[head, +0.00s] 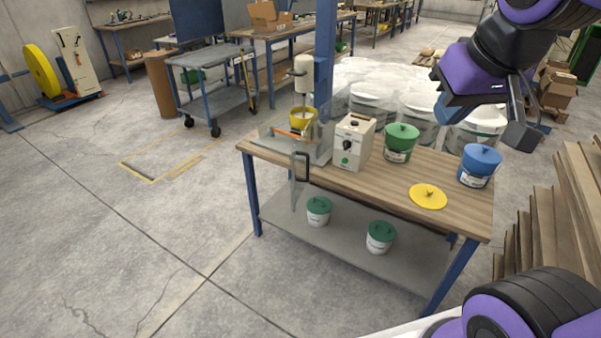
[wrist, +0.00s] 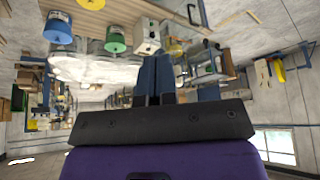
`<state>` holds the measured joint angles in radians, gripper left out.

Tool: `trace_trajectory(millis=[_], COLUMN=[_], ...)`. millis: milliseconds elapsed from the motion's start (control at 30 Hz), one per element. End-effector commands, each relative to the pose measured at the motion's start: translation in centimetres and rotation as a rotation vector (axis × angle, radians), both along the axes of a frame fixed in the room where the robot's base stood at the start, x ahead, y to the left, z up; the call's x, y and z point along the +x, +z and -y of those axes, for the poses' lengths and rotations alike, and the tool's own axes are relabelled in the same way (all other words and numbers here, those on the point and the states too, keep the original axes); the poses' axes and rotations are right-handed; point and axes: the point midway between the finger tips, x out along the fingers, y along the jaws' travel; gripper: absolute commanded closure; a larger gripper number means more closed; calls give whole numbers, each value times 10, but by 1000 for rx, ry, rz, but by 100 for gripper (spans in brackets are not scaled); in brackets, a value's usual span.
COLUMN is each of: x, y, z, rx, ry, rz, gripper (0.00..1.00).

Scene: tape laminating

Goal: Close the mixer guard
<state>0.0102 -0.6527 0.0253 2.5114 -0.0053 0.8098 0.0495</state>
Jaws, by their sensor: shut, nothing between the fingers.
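The mixer (head: 303,88) stands at the left end of the wooden workbench, its head over a yellow bowl (head: 301,118). Clear guard panels surround it. The guard door (head: 296,180), a clear panel with a dark handle (head: 303,166), stands swung open past the bench's front edge. The handle also shows in the wrist view (wrist: 193,13), where the scene appears upside down. My gripper (head: 446,110) is raised above the right part of the bench, well away from the guard. In the wrist view its blue fingers (wrist: 154,75) are together and empty.
A white control box (head: 354,142), green-lidded bucket (head: 400,143), blue bucket (head: 479,166) and yellow lid (head: 428,196) sit on the workbench (head: 375,187). Two green-lidded tubs are on the lower shelf. Wooden planks stand at the right. The floor left of the bench is clear.

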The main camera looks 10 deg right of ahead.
Motion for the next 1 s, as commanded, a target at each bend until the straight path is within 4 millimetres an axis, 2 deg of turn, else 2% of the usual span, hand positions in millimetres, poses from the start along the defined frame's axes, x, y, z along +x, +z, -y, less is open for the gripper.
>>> trace_trajectory(millis=[100, 267, 467, 700, 1000], x=[36, 83, 139, 199, 258], y=[-12, -30, -63, -113, -192], z=[-3, -7, -14, -25, -42], rx=[3, 16, 46, 105, 210], ry=[-24, -54, -85, -121, -171], rz=[0, 15, 32, 52, 71], gripper=[100, 100, 100, 100, 100])
